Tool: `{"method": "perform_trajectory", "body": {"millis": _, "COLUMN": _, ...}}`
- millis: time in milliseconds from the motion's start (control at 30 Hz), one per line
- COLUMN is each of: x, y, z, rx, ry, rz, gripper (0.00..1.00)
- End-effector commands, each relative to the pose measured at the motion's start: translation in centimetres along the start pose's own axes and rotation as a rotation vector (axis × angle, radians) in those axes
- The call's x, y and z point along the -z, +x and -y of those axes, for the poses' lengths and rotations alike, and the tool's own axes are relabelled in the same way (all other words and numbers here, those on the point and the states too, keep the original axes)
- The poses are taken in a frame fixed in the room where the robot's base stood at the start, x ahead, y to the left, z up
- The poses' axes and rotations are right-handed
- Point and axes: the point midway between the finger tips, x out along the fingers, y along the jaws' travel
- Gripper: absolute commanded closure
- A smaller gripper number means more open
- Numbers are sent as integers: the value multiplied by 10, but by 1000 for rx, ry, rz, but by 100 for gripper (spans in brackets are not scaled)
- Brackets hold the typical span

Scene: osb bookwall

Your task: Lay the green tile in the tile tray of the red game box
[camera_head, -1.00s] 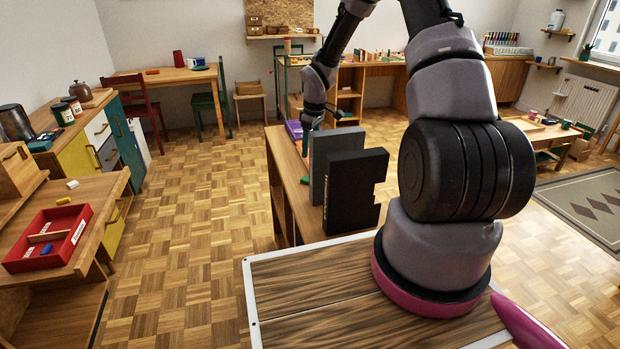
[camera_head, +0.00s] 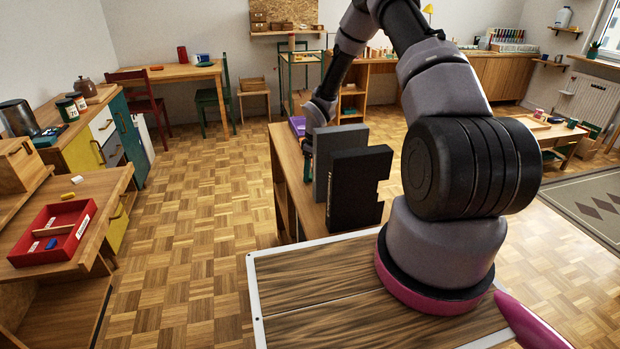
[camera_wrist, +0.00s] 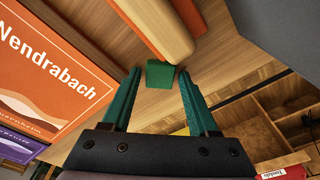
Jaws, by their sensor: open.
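The green tile (camera_wrist: 160,74) lies on a wooden surface in the wrist view. It appears between the tips of my gripper's two green fingers (camera_wrist: 159,76), which are spread and hold nothing. I cannot tell how far the tips are above it. In the head view my gripper (camera_head: 307,170) points down over the low bookcase, beside the upright grey book; the tile cannot be made out there. The red game box (camera_head: 68,247) sits open on the wooden cabinet at the left, with a wooden divider, a blue piece and a white label.
A grey book (camera_head: 333,160) and a black book (camera_head: 357,190) stand on the bookcase top (camera_head: 312,216). Loose yellow and white pieces (camera_head: 72,188) lie behind the red box. The parquet floor between is clear.

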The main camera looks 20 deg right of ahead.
Motion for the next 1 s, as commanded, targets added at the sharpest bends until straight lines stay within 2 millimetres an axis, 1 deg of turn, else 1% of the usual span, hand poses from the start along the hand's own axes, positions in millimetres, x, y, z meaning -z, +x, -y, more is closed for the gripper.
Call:
{"method": "perform_trajectory", "body": {"millis": 200, "x": 0, "y": 0, "z": 0, "rx": -1, "ry": 0, "rz": -1, "gripper": 40}}
{"method": "perform_trajectory", "body": {"millis": 267, "x": 0, "y": 0, "z": 0, "rx": -1, "ry": 0, "rz": -1, "gripper": 63}}
{"method": "perform_trajectory", "body": {"millis": 300, "x": 0, "y": 0, "z": 0, "rx": -1, "ry": 0, "rz": -1, "gripper": 78}}
{"method": "perform_trajectory", "body": {"millis": 367, "x": 0, "y": 0, "z": 0, "rx": -1, "ry": 0, "rz": -1, "gripper": 100}}
{"method": "perform_trajectory", "body": {"millis": 667, "x": 1, "y": -3, "z": -1, "rx": -2, "ry": 0, "rz": -1, "gripper": 100}}
{"method": "perform_trajectory", "body": {"millis": 767, "x": 3, "y": -15, "z": -2, "rx": -4, "ry": -1, "rz": -3, "gripper": 100}}
{"method": "perform_trajectory", "body": {"millis": 1000, "x": 8, "y": -63, "z": -2, "rx": -5, "ry": 1, "rz": -3, "gripper": 100}}
